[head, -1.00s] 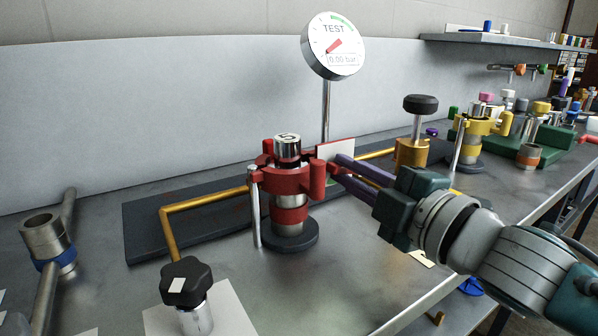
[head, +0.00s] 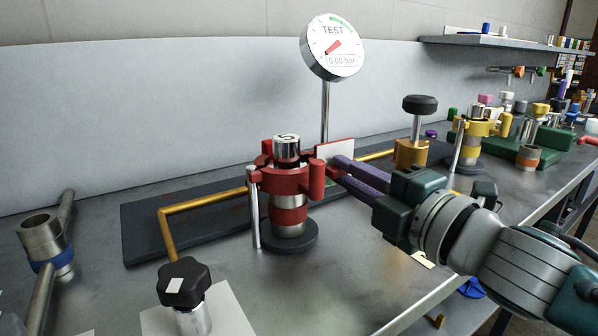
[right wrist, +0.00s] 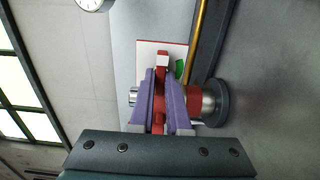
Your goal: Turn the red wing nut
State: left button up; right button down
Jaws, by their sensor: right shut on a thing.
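A red clamp (head: 285,180) sits around an upright metal coupling (head: 287,228) marked 5. The red wing nut (right wrist: 160,98) is at the right side of the clamp. In the right wrist view it is a narrow red bar between my two purple fingers. In the head view my fingers mostly hide it. My right gripper (head: 342,169) reaches in from the right and is shut on the wing nut. It also shows in the right wrist view (right wrist: 160,80), one finger on each side of the red bar. My left gripper is in neither view.
A test gauge (head: 333,48) stands on a post behind the clamp. A bent brass pipe (head: 205,201) runs to its left. A black knob (head: 184,282) stands in front, left.

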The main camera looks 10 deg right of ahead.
jog(key=c, duration=1.2)
grip_release()
jog(key=shift+o, duration=0.2)
jog(key=v, duration=1)
jog(key=shift+p, duration=0.35)
